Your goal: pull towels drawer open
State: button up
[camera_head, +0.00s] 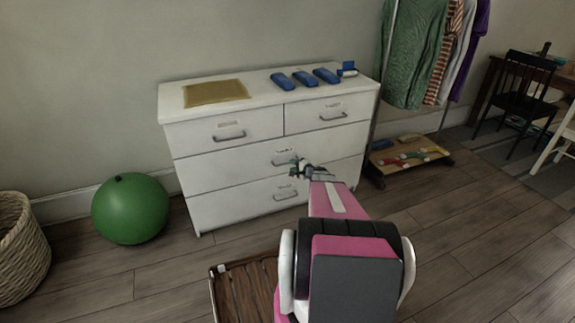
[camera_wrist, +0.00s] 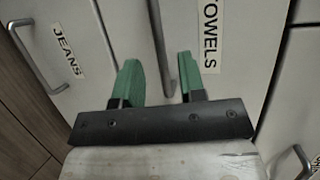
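The towels drawer (camera_wrist: 225,65) is white, labelled "TOWELS", with a grey bar handle (camera_wrist: 160,42) in the wrist view. It appears to be the wide middle drawer (camera_head: 222,171) of the white dresser (camera_head: 178,112) in the head view, and looks shut. My gripper (camera_wrist: 158,62) is open and empty. Its two green fingers stand apart, with the handle between them in the picture; I see no finger touching it. In the head view my gripper (camera_head: 297,165) is in front of the dresser and hides part of the lower handles.
A drawer labelled "JEANS" (camera_wrist: 60,60) lies beside it in the wrist view. Blue items (camera_head: 304,78) and a tan mat (camera_head: 215,93) lie on top. A green ball (camera_head: 130,209), a basket (camera_head: 20,252), and a clothes rack with a wooden base (camera_head: 412,163) flank the dresser.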

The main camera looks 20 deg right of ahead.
jog(key=shift+x, duration=2.45)
grip_shut()
